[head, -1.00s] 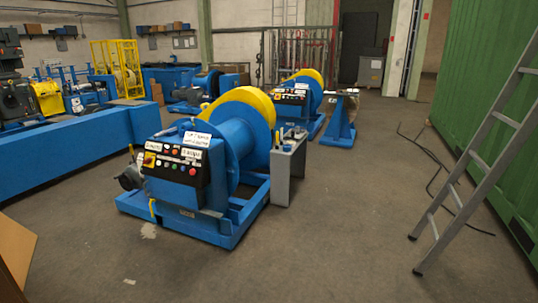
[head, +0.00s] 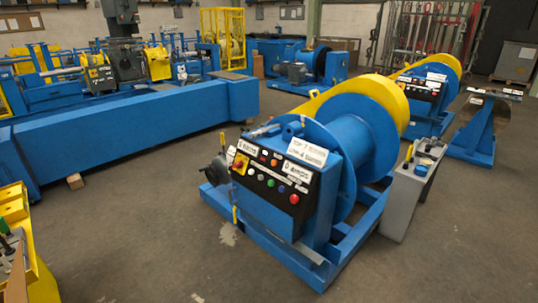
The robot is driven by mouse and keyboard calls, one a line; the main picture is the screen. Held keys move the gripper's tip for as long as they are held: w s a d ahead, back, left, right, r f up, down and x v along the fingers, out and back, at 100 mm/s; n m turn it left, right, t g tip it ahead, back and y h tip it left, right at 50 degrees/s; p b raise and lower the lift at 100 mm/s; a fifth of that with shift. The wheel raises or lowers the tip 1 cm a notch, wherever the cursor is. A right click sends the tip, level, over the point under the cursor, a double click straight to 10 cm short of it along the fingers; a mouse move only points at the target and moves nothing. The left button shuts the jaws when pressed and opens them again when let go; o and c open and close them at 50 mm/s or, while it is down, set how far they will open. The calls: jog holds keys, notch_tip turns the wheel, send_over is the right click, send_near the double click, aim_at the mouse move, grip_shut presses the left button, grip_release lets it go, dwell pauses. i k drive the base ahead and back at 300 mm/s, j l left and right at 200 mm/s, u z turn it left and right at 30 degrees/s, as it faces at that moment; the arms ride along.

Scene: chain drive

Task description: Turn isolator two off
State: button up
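A blue winding machine (head: 325,225) stands in the middle right, with a black control panel (head: 270,183) on its front. A red and yellow rotary switch (head: 239,164), which looks like an isolator, sits at the panel's left end. I cannot tell its setting. White labels with dark lettering (head: 307,152) are on and above the panel; no isolator number is readable. A second similar machine (head: 432,92) stands behind to the right with its own panel (head: 418,90); its switches are too small to tell. My gripper is not in view.
A grey pedestal (head: 405,195) with small controls stands close right of the near machine. A long blue beam (head: 140,125) runs across the left. A yellow tray-like thing (head: 25,245) is at the lower left edge. The floor in front is clear.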

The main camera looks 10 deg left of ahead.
aim_at(239, 164)
jog(key=i+l+u, duration=0.15)
jog(key=i+u, duration=0.3)
jog(key=i, duration=0.25)
jog(key=i+l+u, duration=0.4)
jog(key=i, duration=0.3)
jog(key=i+l+u, duration=0.45)
jog(key=i+l, duration=0.15)
jog(key=i+l+u, duration=0.4)
jog(key=l, duration=0.4)
jog(key=i+j, duration=0.05)
jog(key=i, duration=0.05)
